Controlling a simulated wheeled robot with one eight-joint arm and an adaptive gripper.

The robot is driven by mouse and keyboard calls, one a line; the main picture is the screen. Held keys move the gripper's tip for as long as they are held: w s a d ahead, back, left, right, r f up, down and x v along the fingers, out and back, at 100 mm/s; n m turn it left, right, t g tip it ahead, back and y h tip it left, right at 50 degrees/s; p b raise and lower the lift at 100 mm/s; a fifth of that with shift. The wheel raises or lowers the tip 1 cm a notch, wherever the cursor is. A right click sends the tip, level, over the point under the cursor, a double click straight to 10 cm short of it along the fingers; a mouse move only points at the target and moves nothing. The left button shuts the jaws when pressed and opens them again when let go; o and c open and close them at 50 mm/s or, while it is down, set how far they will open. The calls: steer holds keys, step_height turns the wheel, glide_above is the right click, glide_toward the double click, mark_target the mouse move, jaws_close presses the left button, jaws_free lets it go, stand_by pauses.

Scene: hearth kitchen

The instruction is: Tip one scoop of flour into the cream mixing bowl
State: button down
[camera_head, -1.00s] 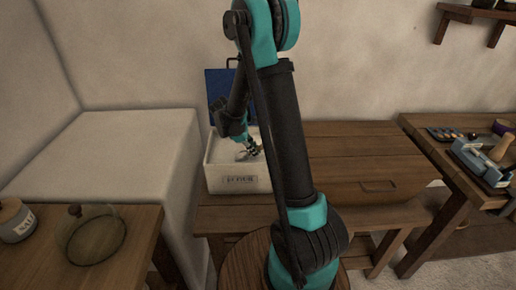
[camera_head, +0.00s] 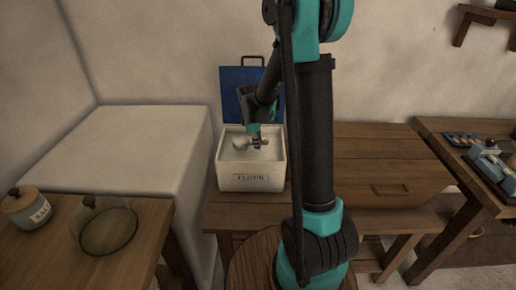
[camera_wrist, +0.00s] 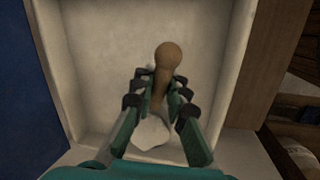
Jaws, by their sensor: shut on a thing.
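The flour bin (camera_head: 225,181) is a white box labelled FLOUR, with its blue lid (camera_head: 233,88) raised open at the back. My gripper (camera_head: 257,141) reaches down into the bin's opening. In the wrist view my gripper (camera_wrist: 158,76) is shut around the wooden handle (camera_wrist: 168,55) of a scoop. The scoop's pale head (camera_wrist: 152,133) lies between the fingers, over the bin's pale inside. How much flour the scoop carries I cannot tell. The cream mixing bowl is not seen in these frames.
A salt jar (camera_head: 30,209) and a glass dome (camera_head: 108,232) stand on the left table (camera_head: 150,225). The bin stands on a wooden bench (camera_head: 225,215). A side table (camera_head: 440,130) at right holds a blue-grey tool (camera_head: 492,165). A pale block (camera_head: 130,150) stands left of the bin.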

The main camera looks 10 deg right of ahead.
steer(key=shift+y, duration=0.4)
steer(key=shift+s+d+r, duration=0.1)
steer(key=shift+d+r, duration=0.05)
steer(key=shift+r, duration=0.9)
steer(key=shift+s+d+r, duration=0.1)
steer(key=shift+d+r, duration=0.05)
steer(key=shift+r, duration=0.95)
steer(key=shift+d+r, duration=0.15)
steer(key=shift+r, duration=0.9)
